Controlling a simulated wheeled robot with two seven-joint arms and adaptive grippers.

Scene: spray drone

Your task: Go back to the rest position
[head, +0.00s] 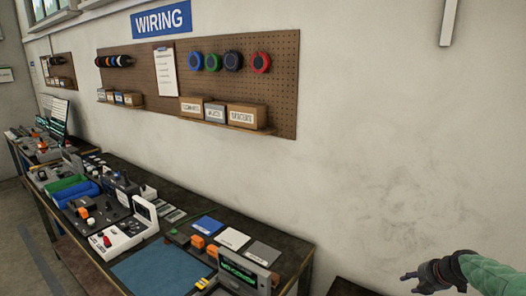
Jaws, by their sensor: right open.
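My right gripper (412,283) shows at the lower right, at the end of a green-covered arm that comes in from the right edge. Its dark fingers point left and look empty. It is in front of the bare wall, to the right of the workbench and apart from it. My left gripper does not show. No drone can be made out.
A long workbench (290,251) along the wall is crowded with devices, bins and a blue mat (160,272). Above it hangs a pegboard (285,95) with spools and labelled boxes, under a WIRING sign (161,20). A dark surface (350,287) shows at the bottom.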

